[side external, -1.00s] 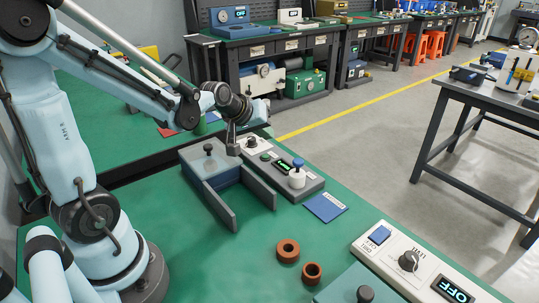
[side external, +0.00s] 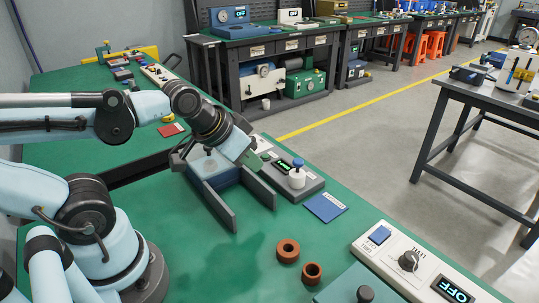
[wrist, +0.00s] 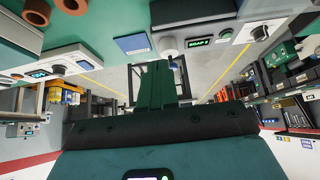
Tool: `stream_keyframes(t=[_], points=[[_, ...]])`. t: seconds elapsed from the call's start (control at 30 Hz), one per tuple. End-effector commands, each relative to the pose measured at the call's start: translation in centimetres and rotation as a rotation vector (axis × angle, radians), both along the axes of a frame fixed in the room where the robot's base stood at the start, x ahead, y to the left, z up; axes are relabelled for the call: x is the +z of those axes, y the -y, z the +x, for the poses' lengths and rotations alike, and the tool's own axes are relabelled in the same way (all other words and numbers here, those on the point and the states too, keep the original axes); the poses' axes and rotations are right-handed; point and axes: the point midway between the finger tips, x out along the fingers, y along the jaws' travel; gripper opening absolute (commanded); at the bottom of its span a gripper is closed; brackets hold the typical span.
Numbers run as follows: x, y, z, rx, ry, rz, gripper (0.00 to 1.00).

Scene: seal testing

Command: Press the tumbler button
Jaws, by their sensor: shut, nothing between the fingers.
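A white control panel (side external: 415,262) at the front right carries a blue square button (side external: 380,235), a dark knob and a display reading OFF. Its lettering is too small to read, so I cannot tell if this is the tumbler button. A grey unit (side external: 312,187) farther back has a lit green display and a white post with a blue top (side external: 298,165). The post also shows in the wrist view (wrist: 168,46). My gripper (side external: 253,162) is over the left part of that unit, its green fingers together and empty (wrist: 159,68). Contact with the unit cannot be judged.
A blue block between grey plates (side external: 220,177) stands left of the grey unit. A flat blue card (side external: 325,207) lies to its right. Two brown rings (side external: 287,250) lie on the green bench in front. Open bench lies between the rings and plates.

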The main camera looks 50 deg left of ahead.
Motion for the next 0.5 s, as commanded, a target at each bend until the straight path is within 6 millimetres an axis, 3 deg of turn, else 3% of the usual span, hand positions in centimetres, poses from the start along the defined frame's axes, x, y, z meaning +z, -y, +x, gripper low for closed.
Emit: stream_keyframes(t=[0.27,0.5], points=[[0.5,-0.3,0.5,0.042,-0.016,-0.021,0.00],[2.7,-2.0,2.9,0.256,-0.109,-0.126,0.00]])
